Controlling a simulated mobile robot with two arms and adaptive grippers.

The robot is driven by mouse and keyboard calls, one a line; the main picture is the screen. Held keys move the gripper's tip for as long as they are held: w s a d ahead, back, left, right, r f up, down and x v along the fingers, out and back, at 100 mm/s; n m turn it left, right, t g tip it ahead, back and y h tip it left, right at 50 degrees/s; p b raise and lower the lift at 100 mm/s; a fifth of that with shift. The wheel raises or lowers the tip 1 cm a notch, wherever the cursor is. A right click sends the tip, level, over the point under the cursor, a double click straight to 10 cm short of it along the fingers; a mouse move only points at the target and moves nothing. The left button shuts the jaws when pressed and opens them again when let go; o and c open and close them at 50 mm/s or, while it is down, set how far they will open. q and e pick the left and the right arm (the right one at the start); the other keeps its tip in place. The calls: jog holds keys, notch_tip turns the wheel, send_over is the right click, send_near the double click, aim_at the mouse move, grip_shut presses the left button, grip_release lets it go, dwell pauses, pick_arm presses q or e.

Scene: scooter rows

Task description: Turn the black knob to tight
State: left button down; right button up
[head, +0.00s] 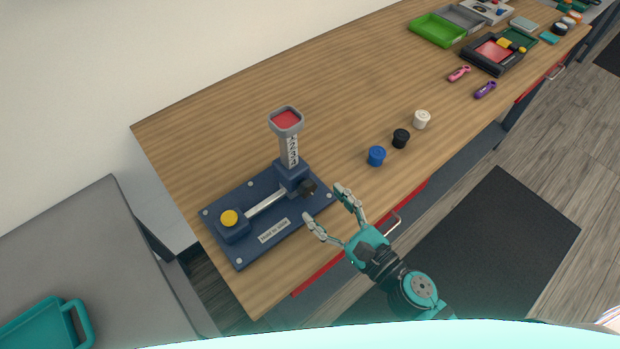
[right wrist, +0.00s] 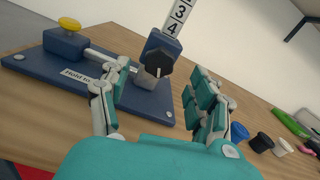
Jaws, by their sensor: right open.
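The black knob (head: 308,187) is on the side of a dark blue block at the foot of a numbered post (head: 291,150) with a red top. This sits on a dark blue base plate (head: 238,257) on the wooden bench. In the right wrist view the knob (right wrist: 159,65) shows a white mark and lies beyond and between the fingers. My right gripper (head: 327,208) is open and empty, just in front of the knob and apart from it. It also shows in the right wrist view (right wrist: 160,92). My left gripper is not in view.
A yellow button (head: 229,218) and a metal rod are on the same plate. Blue (head: 376,156), black (head: 401,138) and white (head: 422,119) caps stand to the right on the bench (head: 350,80). Trays and small tools lie farther back right. The bench's front edge is near my right gripper.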

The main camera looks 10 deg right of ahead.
aim_at(310, 191)
jog(key=p+x, duration=0.1)
jog(key=x, duration=0.4)
jog(key=shift+w+a, duration=0.15)
jog(key=shift+w, duration=0.05)
jog(key=c, duration=1.2)
